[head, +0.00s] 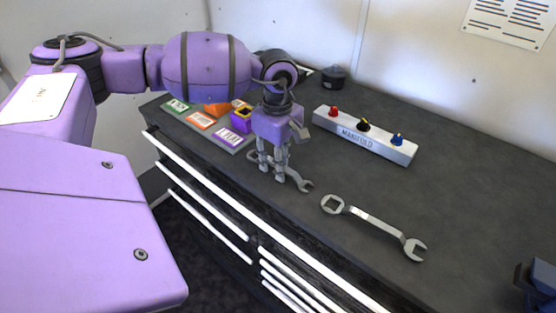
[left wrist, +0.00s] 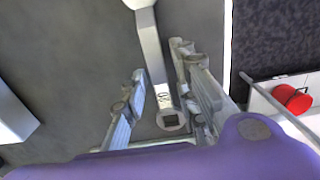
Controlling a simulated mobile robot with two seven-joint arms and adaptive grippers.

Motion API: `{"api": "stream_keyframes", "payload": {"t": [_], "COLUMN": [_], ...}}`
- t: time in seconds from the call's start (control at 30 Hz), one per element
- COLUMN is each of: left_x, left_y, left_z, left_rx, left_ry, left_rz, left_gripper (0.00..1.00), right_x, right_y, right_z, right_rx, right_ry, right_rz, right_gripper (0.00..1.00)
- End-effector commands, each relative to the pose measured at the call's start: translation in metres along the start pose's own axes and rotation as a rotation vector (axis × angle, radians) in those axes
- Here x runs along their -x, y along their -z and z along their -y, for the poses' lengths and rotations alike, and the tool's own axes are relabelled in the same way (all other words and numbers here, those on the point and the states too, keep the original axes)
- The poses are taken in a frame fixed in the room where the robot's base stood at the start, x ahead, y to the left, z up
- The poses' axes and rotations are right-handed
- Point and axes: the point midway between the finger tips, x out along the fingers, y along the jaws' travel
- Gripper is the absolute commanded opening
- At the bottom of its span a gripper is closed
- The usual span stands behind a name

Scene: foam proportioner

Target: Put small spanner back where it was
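The small spanner (head: 300,182) lies on the dark worktop near its front edge, below my left gripper (head: 271,172), which hides part of it. In the left wrist view the small spanner (left wrist: 152,50) runs between the two fingers of my left gripper (left wrist: 158,62), with its ring end near the finger bases. The fingers are apart, with visible gaps to the shaft on both sides. A larger spanner (head: 372,217) lies apart to the right on the worktop.
A white manifold box (head: 365,135) with red, black and blue knobs stands behind the spanners. A labelled mat (head: 190,112) with orange and purple blocks lies left of the gripper. A dark pot (head: 333,77) stands at the back. The worktop's right side is largely clear.

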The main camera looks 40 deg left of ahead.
Motion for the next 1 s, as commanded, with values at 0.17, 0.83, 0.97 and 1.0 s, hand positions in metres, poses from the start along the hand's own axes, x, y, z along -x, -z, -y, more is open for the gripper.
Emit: {"api": "stream_keyframes", "payload": {"t": [0.17, 0.83, 0.97, 1.0], "left_x": [0.001, 0.093, 0.112, 0.116], "left_y": [0.000, 0.000, 0.000, 0.000], "left_z": [0.000, -0.001, -0.001, -0.001], "left_rx": [0.000, -0.001, 0.000, -0.001], "left_ry": [-0.001, -0.004, -0.001, -0.002], "left_rz": [0.000, 0.000, -0.001, 0.000], "left_gripper": [0.32, 0.32, 0.32, 0.32], "right_x": [0.000, -0.001, -0.001, -0.002], "right_y": [0.001, -0.003, -0.004, -0.004], "right_z": [0.000, 0.000, 0.000, 0.000], "right_rx": [0.000, 0.001, 0.001, 0.001], "right_ry": [0.000, 0.000, 0.000, 0.000], "right_rz": [-0.001, 0.003, 0.004, 0.004], "right_gripper": [0.40, 0.40, 0.40, 0.40]}}
